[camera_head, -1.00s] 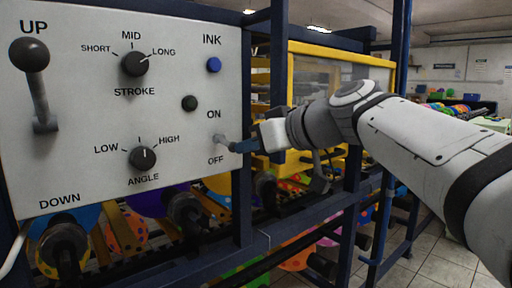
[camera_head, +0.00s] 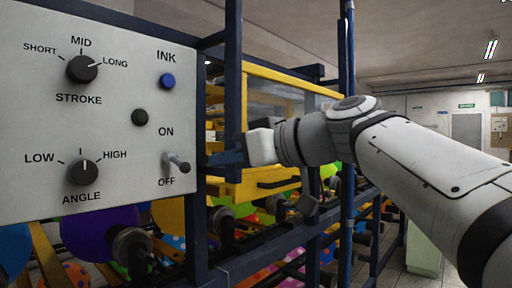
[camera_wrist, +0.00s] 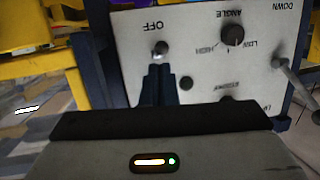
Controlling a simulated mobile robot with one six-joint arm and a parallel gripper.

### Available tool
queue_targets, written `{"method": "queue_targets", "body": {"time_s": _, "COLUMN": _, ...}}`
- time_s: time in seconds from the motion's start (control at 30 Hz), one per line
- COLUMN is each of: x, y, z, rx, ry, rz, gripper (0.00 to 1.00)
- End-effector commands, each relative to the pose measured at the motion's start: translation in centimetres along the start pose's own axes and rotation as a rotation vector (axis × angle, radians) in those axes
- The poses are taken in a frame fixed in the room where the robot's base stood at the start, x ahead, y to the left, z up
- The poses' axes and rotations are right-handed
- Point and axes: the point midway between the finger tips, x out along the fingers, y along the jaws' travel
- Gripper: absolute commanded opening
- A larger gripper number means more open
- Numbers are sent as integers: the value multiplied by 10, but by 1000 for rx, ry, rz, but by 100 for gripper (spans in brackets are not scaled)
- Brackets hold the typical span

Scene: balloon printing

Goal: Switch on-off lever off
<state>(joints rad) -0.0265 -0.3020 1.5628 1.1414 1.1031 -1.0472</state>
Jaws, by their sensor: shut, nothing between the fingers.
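The on-off lever (camera_head: 177,163) is a small metal toggle with a dark tip on the white control panel (camera_head: 40,120), between the ON and OFF labels. It sticks out from the panel and slopes slightly down towards OFF in the head view. My gripper (camera_head: 208,160) is shut and empty, just right of the lever, with a small gap in the head view. In the wrist view the panel appears upside down. There the dark fingertips (camera_wrist: 158,72) are together just below the lever (camera_wrist: 161,48), near the OFF label.
The stroke knob (camera_head: 82,69), angle knob (camera_head: 83,172), blue ink button (camera_head: 167,81) and dark button (camera_head: 140,117) share the panel. A dark blue frame post (camera_head: 232,80) stands right of the panel. A yellow frame (camera_head: 285,80) is behind my gripper.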

Motion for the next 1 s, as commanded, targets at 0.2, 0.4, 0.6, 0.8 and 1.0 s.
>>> {"method": "queue_targets", "body": {"time_s": 0.2, "x": -43, "y": 3, "z": -3, "rx": 1, "ry": 1, "rz": 12, "gripper": 0}}
{"method": "queue_targets", "body": {"time_s": 0.4, "x": -70, "y": 3, "z": -7, "rx": 2, "ry": 0, "rz": 10, "gripper": 0}}
{"method": "queue_targets", "body": {"time_s": 0.6, "x": -84, "y": 3, "z": -8, "rx": 3, "ry": 0, "rz": 6, "gripper": 0}}
{"method": "queue_targets", "body": {"time_s": 0.8, "x": -88, "y": 2, "z": -8, "rx": 2, "ry": -1, "rz": 4, "gripper": 0}}
{"method": "queue_targets", "body": {"time_s": 1.0, "x": -87, "y": 2, "z": -8, "rx": 2, "ry": -1, "rz": 3, "gripper": 0}}
